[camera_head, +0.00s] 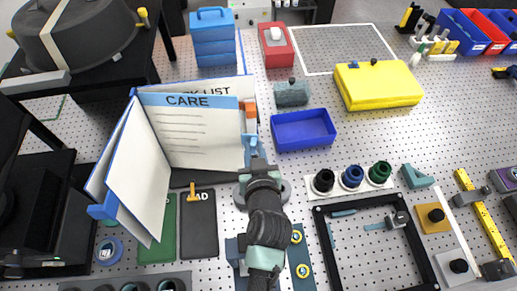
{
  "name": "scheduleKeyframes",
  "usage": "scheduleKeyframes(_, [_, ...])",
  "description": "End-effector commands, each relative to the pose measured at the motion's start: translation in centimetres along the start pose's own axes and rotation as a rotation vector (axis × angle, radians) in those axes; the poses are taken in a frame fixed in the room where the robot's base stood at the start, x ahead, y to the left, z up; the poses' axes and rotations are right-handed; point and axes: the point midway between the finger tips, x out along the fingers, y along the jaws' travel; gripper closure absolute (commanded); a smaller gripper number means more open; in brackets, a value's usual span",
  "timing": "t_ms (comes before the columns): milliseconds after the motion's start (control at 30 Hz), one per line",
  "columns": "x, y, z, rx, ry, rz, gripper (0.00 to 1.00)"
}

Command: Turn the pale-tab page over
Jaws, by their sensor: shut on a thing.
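An open booklet with blue edging stands at the left. Its CARE page (195,128), white with a blue header and printed lines, faces me. A page headed "...CK LIST" (222,88) shows partly behind it. A white leaf (138,175) stands half-open on the left side. An orange tab (250,108) sticks out at the right edge. My gripper (250,147), with blue fingers, is shut at the lower right edge of the CARE page. The pale tab is not clearly visible; it may be hidden at the fingers.
A blue tray (304,131) and a grey block (291,93) are right of my gripper. Three dark-topped spools (352,178) and a black square frame (374,250) are nearer, to the right. A green card (157,232) and a dark card (198,235) lie below the booklet.

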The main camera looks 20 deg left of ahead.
Motion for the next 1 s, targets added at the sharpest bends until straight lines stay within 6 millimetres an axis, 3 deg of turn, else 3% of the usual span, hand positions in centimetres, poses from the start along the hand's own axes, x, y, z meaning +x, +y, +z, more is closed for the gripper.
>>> scheduleKeyframes(33, [0.1,-0.9,0.2,-0.001,-0.006,-0.019,0.73])
scheduleKeyframes(167, [0.1,-0.8,0.2,-0.001,-0.006,-0.018,0.53])
scheduleKeyframes(700, [0.0,-0.4,-0.1,0.0,-0.003,-0.01,0.53])
scheduleKeyframes(867, [-0.7,-0.4,-2.0,-0.002,0.0,-0.009,0.53])
scheduleKeyframes(1000, [-1.8,-0.4,-4.6,-0.003,0.001,-0.009,0.53])
